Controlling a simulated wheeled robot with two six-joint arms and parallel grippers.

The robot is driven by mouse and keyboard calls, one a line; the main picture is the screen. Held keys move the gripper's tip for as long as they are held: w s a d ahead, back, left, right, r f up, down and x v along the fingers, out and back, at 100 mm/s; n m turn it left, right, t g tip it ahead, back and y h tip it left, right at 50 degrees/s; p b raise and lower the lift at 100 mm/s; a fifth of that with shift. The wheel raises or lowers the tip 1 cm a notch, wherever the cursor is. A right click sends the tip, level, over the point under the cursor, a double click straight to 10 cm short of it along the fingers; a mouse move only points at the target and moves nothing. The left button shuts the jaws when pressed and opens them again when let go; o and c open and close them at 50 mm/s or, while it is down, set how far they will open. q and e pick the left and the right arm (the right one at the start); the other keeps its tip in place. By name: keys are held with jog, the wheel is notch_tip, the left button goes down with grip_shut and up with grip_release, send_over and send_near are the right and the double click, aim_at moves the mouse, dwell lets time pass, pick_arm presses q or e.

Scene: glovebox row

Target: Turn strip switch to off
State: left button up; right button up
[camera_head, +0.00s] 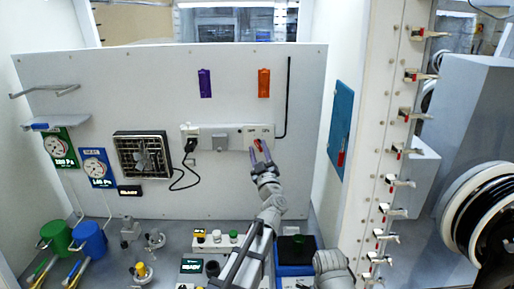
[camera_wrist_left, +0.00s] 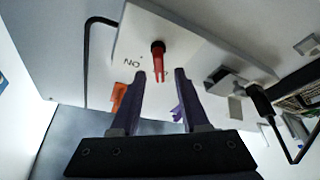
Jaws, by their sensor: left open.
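The white power strip (camera_head: 226,136) is mounted on the grey back panel. Its red switch lever (camera_head: 257,143) is at the strip's right end in the head view. In the left wrist view the strip (camera_wrist_left: 190,50) appears upside down, with the red lever (camera_wrist_left: 158,60) pointing down the picture beside an upside-down ON label (camera_wrist_left: 132,62). A finger partly hides the marking on the lever's other side. My left gripper (camera_head: 260,151) is open at the switch; its fingertips (camera_wrist_left: 160,73) straddle the lever's line, with gaps on both sides. Contact is not visible. My right gripper is not visible.
A black plug (camera_head: 190,145) and cord run from the strip to a fan (camera_head: 142,155). Purple (camera_head: 205,83) and orange (camera_head: 264,83) holders hang above the strip.

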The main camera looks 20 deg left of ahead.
pick_arm(q)
jog(key=b+v, duration=0.1)
jog(key=v, duration=0.3)
jog(key=shift+s+d+f, duration=0.15)
jog(key=shift+s, duration=0.15)
